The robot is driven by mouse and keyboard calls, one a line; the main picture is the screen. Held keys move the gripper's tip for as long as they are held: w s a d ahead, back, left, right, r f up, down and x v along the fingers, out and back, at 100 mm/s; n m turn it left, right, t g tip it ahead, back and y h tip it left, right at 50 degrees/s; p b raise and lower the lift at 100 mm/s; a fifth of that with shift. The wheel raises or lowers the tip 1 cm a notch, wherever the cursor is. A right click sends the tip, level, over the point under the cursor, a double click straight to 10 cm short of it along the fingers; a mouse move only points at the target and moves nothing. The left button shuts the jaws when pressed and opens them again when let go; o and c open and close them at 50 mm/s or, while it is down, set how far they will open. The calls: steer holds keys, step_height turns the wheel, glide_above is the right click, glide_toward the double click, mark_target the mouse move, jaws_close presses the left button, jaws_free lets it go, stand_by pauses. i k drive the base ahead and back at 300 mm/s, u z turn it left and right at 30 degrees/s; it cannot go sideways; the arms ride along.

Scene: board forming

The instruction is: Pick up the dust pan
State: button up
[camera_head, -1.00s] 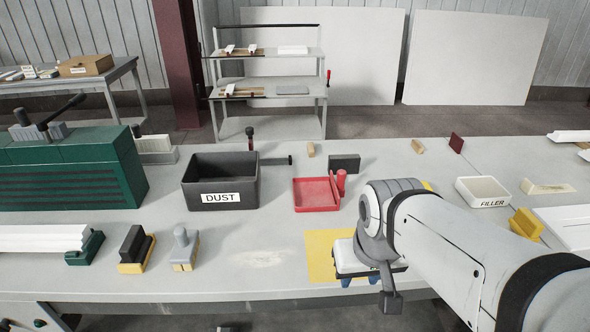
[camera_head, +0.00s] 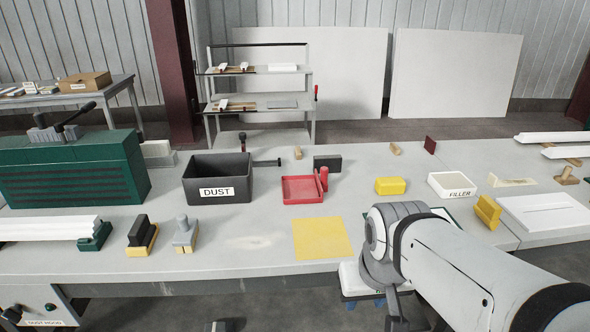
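The red dust pan (camera_head: 302,190) lies on the bench, right of the black bin labelled DUST (camera_head: 217,179). Its upright red handle (camera_head: 323,179) is at its right side. My gripper (camera_head: 362,302) is at the bench's front edge, below and right of the pan and well apart from it. My arm partly covers it, and its fingers show only as small blue tips, so whether it is open or shut is unclear.
A yellow sheet (camera_head: 322,239) lies between my gripper and the pan. A dark block (camera_head: 327,163) stands behind the pan, and a yellow block (camera_head: 390,186) is to its right. The FILLER tray (camera_head: 452,186) is farther right. Bare bench lies in front of the bin.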

mark_target(297, 189)
steer(key=z, duration=0.05)
steer(key=i, duration=0.9)
steer(key=u, duration=0.05)
